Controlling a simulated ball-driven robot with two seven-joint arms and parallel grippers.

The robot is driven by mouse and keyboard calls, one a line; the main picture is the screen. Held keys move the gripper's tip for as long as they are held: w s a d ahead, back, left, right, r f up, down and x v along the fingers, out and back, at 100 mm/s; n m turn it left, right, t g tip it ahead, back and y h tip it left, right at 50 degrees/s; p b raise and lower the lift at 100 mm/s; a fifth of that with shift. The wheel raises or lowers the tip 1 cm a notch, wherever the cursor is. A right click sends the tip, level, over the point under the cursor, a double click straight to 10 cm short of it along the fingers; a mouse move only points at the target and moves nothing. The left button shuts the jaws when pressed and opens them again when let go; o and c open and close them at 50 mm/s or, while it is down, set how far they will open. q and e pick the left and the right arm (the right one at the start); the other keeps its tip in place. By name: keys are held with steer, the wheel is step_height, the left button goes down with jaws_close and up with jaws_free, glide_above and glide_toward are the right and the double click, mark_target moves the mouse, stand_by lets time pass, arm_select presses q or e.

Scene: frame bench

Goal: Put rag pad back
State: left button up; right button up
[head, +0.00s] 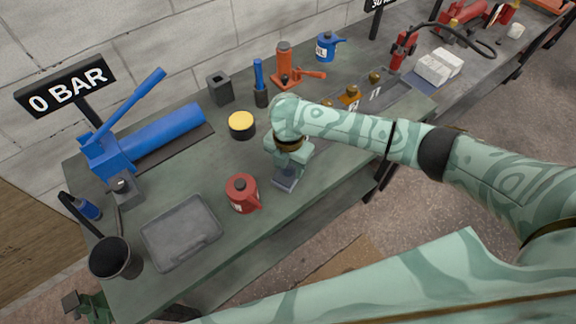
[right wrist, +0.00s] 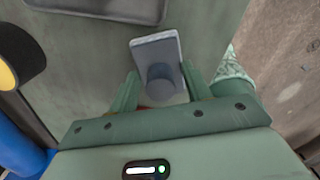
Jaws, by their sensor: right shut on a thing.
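The rag pad (head: 284,184) is a small blue-grey rectangular pad below my right gripper, over the bench's front part. In the right wrist view, its flat plate (right wrist: 152,46) carries a round dark knob. My right gripper (head: 288,165) points down and is shut on this knob, between its two green fingers (right wrist: 160,90). I cannot tell whether the pad touches the bench top. My left gripper is not in view.
A red can (head: 242,194) stands just left of the pad, and a grey tray (head: 182,234) lies farther left. A yellow-topped black tin (head: 241,125), a blue press (head: 150,140) and a black cup (head: 110,258) stand on the bench (head: 215,275). Bare bench lies between tin and can.

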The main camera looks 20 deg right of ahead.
steer(key=shift+r, duration=0.1)
steer(key=o, duration=1)
step_height(320, 180, up, 12)
steer(key=p, duration=0.5)
